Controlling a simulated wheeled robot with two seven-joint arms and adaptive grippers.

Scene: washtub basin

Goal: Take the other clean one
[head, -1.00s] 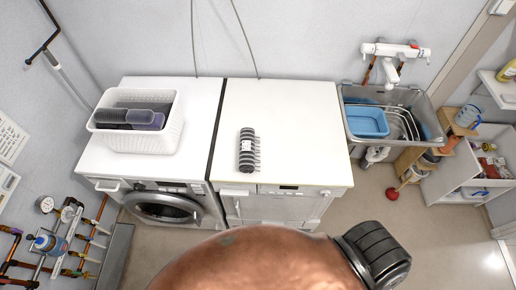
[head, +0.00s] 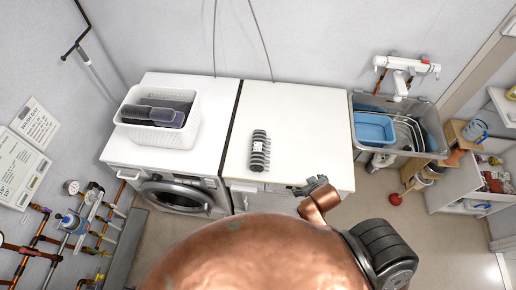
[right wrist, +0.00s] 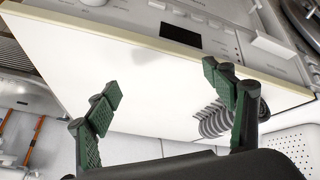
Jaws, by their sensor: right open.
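A dark grey ribbed brush (head: 259,150) with a pale patch lies on the white top of the right-hand machine. Its bristles point right in the head view. In the right wrist view the brush (right wrist: 212,122) is partly hidden behind one finger. A white basket (head: 158,136) on the left-hand machine holds dark brushes (head: 160,113), one with a purplish back. My right gripper (head: 310,187) is at the front edge of the right-hand machine, right of the loose brush and apart from it. Its fingers (right wrist: 165,88) are spread with nothing between them. My left gripper is not in view.
The right-hand machine's top (head: 310,130) is clear around the brush. A metal sink (head: 400,103) with a blue tub (head: 374,128) and a wire rack stands to the right. Pipes and valves (head: 85,225) are at the lower left.

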